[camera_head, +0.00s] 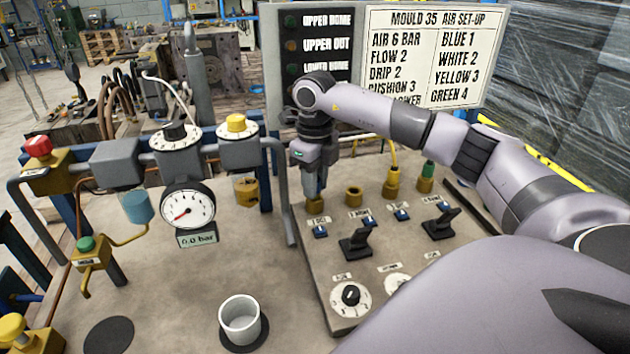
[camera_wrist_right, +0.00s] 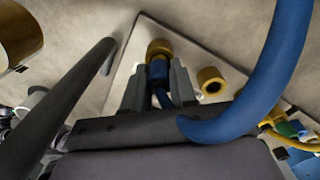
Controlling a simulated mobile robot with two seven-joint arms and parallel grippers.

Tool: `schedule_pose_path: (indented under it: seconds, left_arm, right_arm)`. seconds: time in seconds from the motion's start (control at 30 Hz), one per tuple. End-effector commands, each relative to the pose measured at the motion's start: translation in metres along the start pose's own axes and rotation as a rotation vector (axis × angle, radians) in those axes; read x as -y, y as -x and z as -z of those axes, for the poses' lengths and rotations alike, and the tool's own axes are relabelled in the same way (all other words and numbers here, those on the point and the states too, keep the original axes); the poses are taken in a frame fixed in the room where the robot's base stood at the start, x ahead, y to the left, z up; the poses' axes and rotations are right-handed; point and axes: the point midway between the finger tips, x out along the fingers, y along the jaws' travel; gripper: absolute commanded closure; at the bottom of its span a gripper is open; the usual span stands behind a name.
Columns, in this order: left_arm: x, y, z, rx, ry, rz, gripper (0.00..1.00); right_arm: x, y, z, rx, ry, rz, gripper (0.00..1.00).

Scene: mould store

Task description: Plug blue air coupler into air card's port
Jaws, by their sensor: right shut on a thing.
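My right gripper (camera_head: 314,190) points down at the far left corner of the air card (camera_head: 330,262). In the right wrist view its fingers (camera_wrist_right: 159,92) are shut on the blue air coupler (camera_wrist_right: 157,72), with the blue hose (camera_wrist_right: 285,50) curving off to the right. The coupler's front end meets a brass port (camera_wrist_right: 159,47); that port also shows under the gripper in the head view (camera_head: 313,205). I cannot tell whether the coupler is fully seated. In the head view the fingers hide most of the coupler. My left gripper is not in view.
Beside it stands an empty brass port (camera_head: 353,196), then ports with yellow (camera_head: 392,176) and green (camera_head: 427,170) couplers. Black levers (camera_head: 356,242) rise in front. A grey pipe (camera_head: 283,190) stands close on the left. A white cup (camera_head: 240,318) and pressure gauge (camera_head: 188,206) are further left.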

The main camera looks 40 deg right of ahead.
Motion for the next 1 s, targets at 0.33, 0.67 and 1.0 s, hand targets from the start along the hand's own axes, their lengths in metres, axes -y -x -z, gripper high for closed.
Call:
schedule_pose_path:
  seconds: [0.33,0.67,1.0]
  left_arm:
    - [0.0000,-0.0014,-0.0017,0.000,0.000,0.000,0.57]
    - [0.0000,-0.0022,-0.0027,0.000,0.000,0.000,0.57]
    - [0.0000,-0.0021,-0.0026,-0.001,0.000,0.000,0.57]
  right_arm:
    - [0.0000,-0.0048,-0.0001,0.000,0.000,0.000,1.00]
    - [-0.0001,-0.0081,-0.0001,0.000,0.000,0.000,1.00]
    - [-0.0001,-0.0076,0.0000,0.000,0.000,0.000,0.44]
